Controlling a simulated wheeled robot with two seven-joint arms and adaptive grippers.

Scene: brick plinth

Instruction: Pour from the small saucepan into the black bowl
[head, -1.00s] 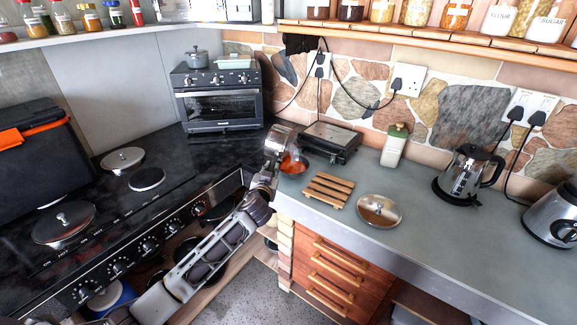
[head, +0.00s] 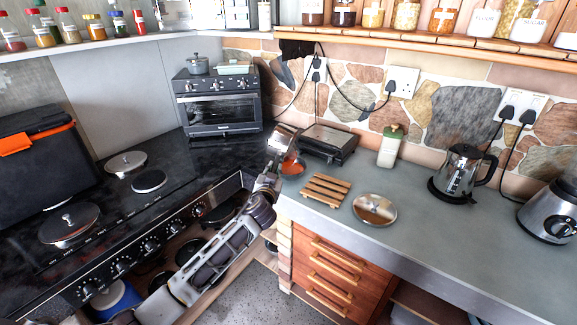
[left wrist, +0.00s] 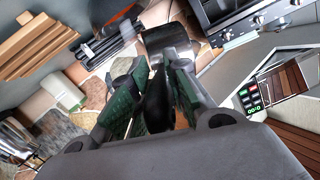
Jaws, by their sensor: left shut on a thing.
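The small saucepan (head: 281,141) is a shiny metal pan, held tipped above the counter's left end, its mouth to the right and down. My left gripper (head: 270,170) is shut on its handle. In the left wrist view the green-padded fingers (left wrist: 157,82) clasp the black handle (left wrist: 158,105), with the saucepan (left wrist: 166,38) beyond. The black bowl (head: 302,167) sits just below the pan's mouth, mostly hidden. Orange-red stuff (head: 291,164) shows at the bowl, under the pan's rim. I cannot tell how much is in the bowl. My right gripper is not in view.
A black grill (head: 328,144) stands just behind the bowl, and a wooden slatted trivet (head: 325,189) in front to its right. A round metal lid (head: 374,209) lies farther right. The stove (head: 120,215) is to the left. The counter between lid and kettle (head: 462,174) is clear.

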